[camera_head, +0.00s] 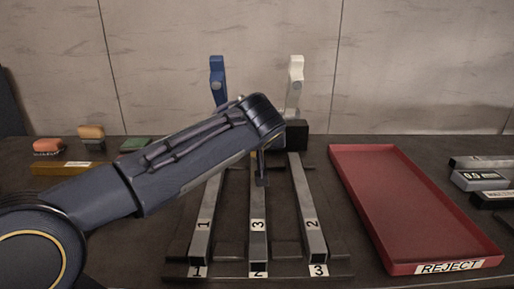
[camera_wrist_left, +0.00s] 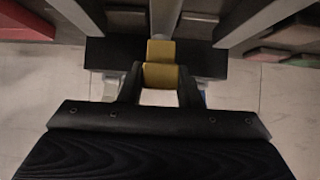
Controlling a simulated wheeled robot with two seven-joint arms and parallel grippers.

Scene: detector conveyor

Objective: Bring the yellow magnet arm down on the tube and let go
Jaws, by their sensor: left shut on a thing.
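The yellow magnet arm (camera_wrist_left: 160,74) shows between the fingers of my left gripper (camera_wrist_left: 160,88) in the left wrist view, and the gripper is shut on it. In the head view my left gripper (camera_head: 262,180) points down over the far part of the middle tube (camera_head: 258,215), which is grey, square and labelled 3 in the lane marked 2. My arm hides most of the yellow magnet arm there. I cannot tell whether it touches the tube. My right gripper is not in view.
Blue (camera_head: 217,80) and white (camera_head: 295,80) magnet arms stand raised at the back. Grey tubes lie left (camera_head: 205,220) and right (camera_head: 307,210) of the middle one. A red reject tray (camera_head: 405,225) is at the right. Coloured blocks (camera_head: 91,132) sit at the left.

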